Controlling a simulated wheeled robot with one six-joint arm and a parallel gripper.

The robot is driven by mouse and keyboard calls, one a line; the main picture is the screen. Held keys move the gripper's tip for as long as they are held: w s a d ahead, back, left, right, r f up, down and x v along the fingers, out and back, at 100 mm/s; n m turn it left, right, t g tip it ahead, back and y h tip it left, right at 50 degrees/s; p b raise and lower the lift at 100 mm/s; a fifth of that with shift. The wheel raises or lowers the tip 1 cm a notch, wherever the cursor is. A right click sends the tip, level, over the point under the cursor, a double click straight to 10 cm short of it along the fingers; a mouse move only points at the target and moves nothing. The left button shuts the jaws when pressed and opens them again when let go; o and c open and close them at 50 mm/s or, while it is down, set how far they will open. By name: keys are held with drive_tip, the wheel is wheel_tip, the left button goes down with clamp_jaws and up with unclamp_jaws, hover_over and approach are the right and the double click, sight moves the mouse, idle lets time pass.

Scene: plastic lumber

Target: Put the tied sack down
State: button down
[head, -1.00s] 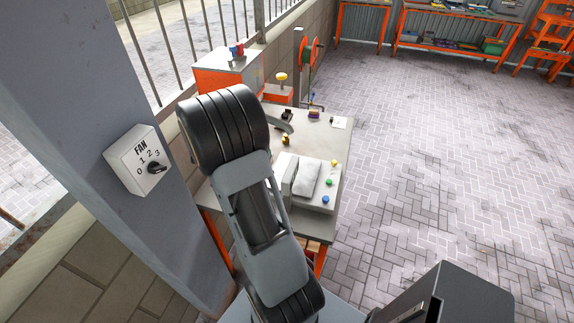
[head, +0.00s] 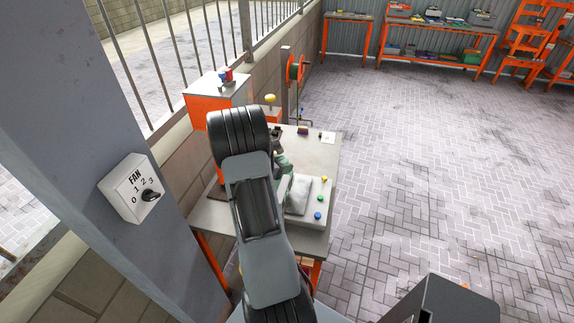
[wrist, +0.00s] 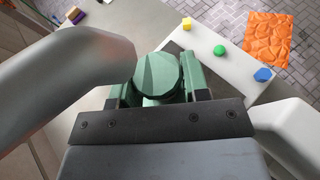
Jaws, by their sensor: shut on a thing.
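My gripper (wrist: 158,88) is shut on a green faceted, rounded thing (wrist: 158,74), which I take to be the tied sack. Only its top shows between the green fingers, and its lower part is hidden. In the head view a bit of green (head: 283,163) shows beside my arm, next to a white unit (head: 310,217) on the grey table (head: 318,152). I cannot tell whether the sack touches anything below.
The white unit has yellow (head: 323,180), green (head: 320,198) and blue (head: 317,215) knobs and a pale slab (head: 299,190). Small objects and an orange box (head: 215,100) stand farther back. A crumpled orange piece (wrist: 268,38) lies beyond the unit. The paved floor at right is open.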

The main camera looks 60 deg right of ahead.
drive_tip(key=shift+s+d+f+p, duration=0.3)
drive_tip(key=shift+d+f, duration=0.5)
drive_tip(key=shift+d, duration=0.05)
drive_tip(key=shift+a, duration=0.1)
drive_tip(key=c, duration=0.6)
unclamp_jaws()
drive_tip(key=a+r+m+t+y+b, duration=0.1)
drive_tip(key=a+r+m+t+y, duration=0.2)
drive_tip(key=a, duration=1.1)
drive_tip(key=a+r+m+t+y+b, duration=0.1)
drive_tip(key=a+r+m+t+y, duration=0.2)
drive_tip(key=a, duration=1.2)
drive_tip(key=s+a+r+m+t+y+b, duration=0.1)
drive_tip(key=a+r+m+t+y, duration=0.3)
drive_tip(key=a+r, duration=0.5)
drive_tip(key=a+m+y, duration=0.2)
drive_tip(key=a+m, duration=0.1)
drive_tip(key=a, duration=0.2)
drive_tip(key=shift+a+y+b, duration=0.3)
drive_tip(key=shift+a, duration=0.1)
